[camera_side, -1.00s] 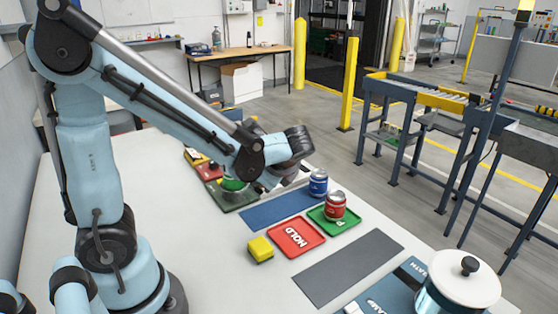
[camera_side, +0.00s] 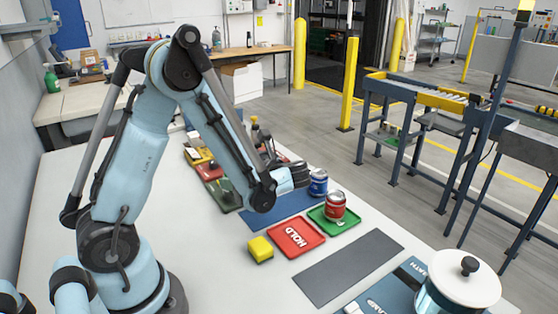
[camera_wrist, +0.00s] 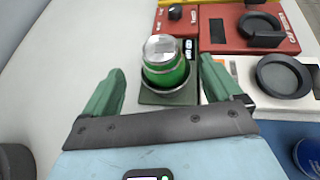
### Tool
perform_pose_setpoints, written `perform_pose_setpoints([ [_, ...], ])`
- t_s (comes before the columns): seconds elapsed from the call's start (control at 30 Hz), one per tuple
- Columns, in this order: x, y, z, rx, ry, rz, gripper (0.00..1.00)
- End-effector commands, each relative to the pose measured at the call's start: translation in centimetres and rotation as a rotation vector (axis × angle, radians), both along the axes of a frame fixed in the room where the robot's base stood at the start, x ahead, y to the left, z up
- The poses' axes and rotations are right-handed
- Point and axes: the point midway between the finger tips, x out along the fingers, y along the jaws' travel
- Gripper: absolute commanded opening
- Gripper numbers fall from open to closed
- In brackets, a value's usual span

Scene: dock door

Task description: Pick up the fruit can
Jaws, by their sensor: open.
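A green can with a silver top (camera_wrist: 163,62) stands in a round dish on a dark green base (camera_wrist: 170,98) in the wrist view. Its label cannot be read. My gripper (camera_wrist: 161,66) is open, with its green fingers to the left and right of the near side of the can and no clear contact. A blue can (camera_side: 318,183) stands at the right end of the blue mat; part of it shows in the wrist view (camera_wrist: 308,156). A red can (camera_side: 335,205) stands on a green tray (camera_side: 320,218). I cannot read which can is fruit. My arm hides the green can in the side view.
A red HOLD tray (camera_side: 297,252), a yellow block (camera_side: 260,249), a grey mat (camera_side: 348,267) and a white-lidded pot (camera_side: 458,285) lie nearer the side camera. The table left of the can is clear.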

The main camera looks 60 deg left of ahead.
Motion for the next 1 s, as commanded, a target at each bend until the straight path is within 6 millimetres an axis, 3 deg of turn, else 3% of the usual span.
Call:
perform_pose_setpoints([
  [0.4,-0.6,4.4,-1.8,-0.001,0.0,0.002,0.92],
  [0.73,-0.6,5.0,-2.0,-0.001,-0.001,-0.002,0.92],
  [1.0,-0.6,4.9,-2.0,-0.001,-0.001,-0.002,0.51],
])
